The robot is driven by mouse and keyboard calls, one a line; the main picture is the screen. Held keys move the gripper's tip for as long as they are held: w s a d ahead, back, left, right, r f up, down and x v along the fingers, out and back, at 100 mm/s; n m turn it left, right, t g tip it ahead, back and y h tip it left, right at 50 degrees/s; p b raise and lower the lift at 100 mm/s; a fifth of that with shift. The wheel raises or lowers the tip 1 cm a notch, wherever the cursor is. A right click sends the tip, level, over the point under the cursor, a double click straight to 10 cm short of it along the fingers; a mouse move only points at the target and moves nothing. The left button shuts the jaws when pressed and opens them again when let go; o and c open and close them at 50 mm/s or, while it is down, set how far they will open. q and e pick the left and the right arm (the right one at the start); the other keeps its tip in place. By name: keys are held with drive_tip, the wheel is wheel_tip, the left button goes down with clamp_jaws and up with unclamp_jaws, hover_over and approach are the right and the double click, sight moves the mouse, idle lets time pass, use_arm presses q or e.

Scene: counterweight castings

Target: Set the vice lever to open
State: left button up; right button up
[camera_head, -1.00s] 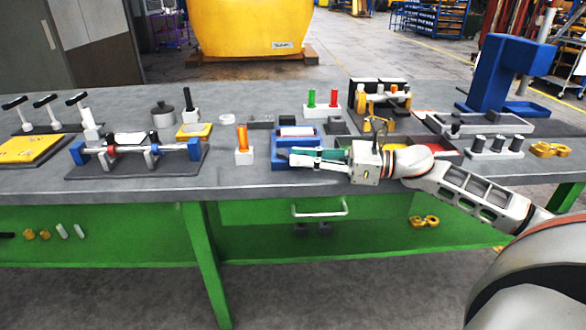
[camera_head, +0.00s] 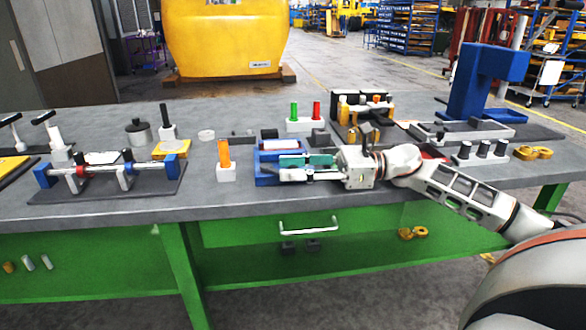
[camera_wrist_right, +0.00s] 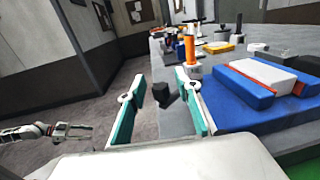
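The blue vice (camera_head: 266,146), with a pale block and a red strip between its jaws, stands on the grey bench in the head view. It also shows at the right of the right wrist view (camera_wrist_right: 243,112). My right gripper (camera_head: 292,167) is in front of the vice, low over the bench. In the wrist view its teal-padded fingers (camera_wrist_right: 163,108) are apart. A dark knob (camera_wrist_right: 166,93), seemingly the vice lever's end, shows between them; I cannot tell whether they touch it. My left gripper (camera_wrist_right: 75,134) shows at the left of the wrist view, its fingers apart.
An orange cylinder on a white block (camera_head: 225,172) stands just left of the vice. Green and red pegs (camera_head: 305,125) stand behind it. A shaft fixture (camera_head: 108,188) lies farther left. The bench's front strip (camera_head: 215,207) is clear.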

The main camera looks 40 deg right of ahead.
drive_tip(key=shift+d, duration=0.1)
drive_tip(key=v, duration=1.1)
drive_tip(key=shift+s+d, duration=0.3)
